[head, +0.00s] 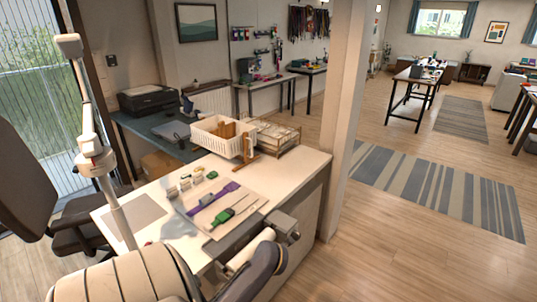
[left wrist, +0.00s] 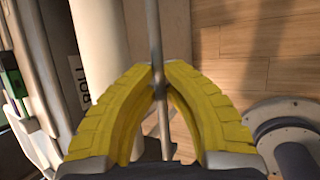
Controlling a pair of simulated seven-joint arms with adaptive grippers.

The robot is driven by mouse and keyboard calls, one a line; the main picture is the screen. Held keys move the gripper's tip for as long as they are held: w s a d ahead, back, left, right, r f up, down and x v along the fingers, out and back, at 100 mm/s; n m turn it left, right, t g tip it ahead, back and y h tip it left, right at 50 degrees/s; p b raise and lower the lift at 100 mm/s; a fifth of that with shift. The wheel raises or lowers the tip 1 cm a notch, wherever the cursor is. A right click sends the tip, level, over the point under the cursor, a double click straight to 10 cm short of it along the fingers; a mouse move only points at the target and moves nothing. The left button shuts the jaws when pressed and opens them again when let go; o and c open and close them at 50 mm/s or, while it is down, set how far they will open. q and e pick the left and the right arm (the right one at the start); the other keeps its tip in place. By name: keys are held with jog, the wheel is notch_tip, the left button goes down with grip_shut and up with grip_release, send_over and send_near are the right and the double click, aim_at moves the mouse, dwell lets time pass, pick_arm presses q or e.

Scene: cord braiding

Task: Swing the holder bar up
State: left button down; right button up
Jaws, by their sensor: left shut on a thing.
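In the left wrist view my left gripper (left wrist: 158,88) has its two yellow ribbed fingers closed at their tips around a thin grey bar (left wrist: 154,35), seemingly the holder bar. The bar runs from the top edge down between the fingers. A pale roll (left wrist: 100,45) with a dark-lettered label lies just left of the bar. In the head view a pale roll (head: 248,249) shows at the desk's front edge, partly covered by a dark shape. I cannot make out the left gripper or the bar there. My right gripper is in neither view.
The white desk (head: 300,165) holds a pale board (head: 262,203) with a purple tool (head: 213,198) and a green tool (head: 224,216). A white basket (head: 205,142) and wire tray (head: 275,136) stand behind. A pale post (head: 344,110) rises beside the desk; open floor lies right.

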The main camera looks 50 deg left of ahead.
pick_arm(q)
jog(key=shift+s+a+r+h, duration=0.15)
jog(key=shift+a+h, duration=0.25)
jog(key=shift+h, duration=0.5)
jog(key=shift+t, duration=0.3)
jog(key=c, duration=1.5)
grip_release()
jog(key=shift+v, duration=3.9)
